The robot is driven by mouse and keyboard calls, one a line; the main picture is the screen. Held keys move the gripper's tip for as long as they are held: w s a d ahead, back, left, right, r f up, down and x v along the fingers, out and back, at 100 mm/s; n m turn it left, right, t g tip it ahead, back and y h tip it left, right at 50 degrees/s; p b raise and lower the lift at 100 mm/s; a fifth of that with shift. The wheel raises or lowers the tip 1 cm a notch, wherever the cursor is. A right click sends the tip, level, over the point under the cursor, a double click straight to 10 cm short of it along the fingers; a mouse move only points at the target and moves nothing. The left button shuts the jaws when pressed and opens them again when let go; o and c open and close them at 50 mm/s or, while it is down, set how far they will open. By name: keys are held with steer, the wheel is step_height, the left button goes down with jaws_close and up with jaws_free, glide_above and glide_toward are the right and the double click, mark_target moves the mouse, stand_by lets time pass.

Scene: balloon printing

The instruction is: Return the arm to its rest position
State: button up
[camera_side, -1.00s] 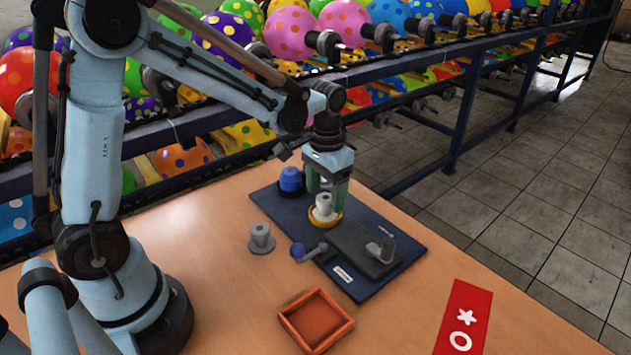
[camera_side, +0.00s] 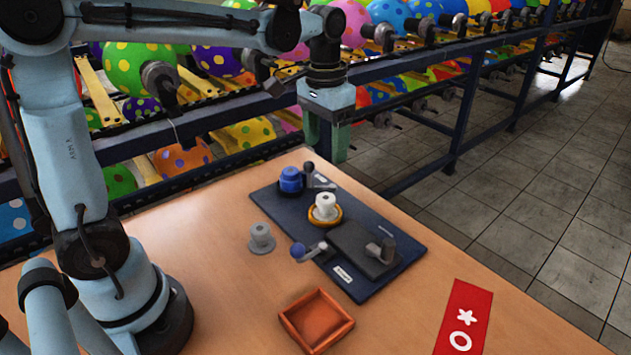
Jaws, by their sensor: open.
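My gripper (camera_side: 326,150) is open and empty, with its green fingers pointing down. It is in the air above the far side of the dark blue board (camera_side: 285,215). On the board a white spool-like piece (camera_side: 325,203) sits in an orange-yellow ring (camera_side: 325,217). A blue knobbed piece (camera_side: 290,181) stands at the board's far left. The gripper is clear of both pieces.
A grey piece (camera_side: 261,237) stands on the table left of the board. An orange square tray (camera_side: 316,320) and a red card (camera_side: 463,318) lie in front. A rack of spotted balloons (camera_side: 410,100) runs behind the table.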

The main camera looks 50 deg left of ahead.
steer(key=s+d+f+t, duration=0.1)
steer(key=s+f+t, duration=0.2)
steer(key=s+t, duration=0.4)
steer(key=shift+s+d+f, duration=0.2)
steer(key=shift+s+f, duration=0.05)
steer(key=shift+s, duration=1.05)
steer(key=shift+c, duration=0.3)
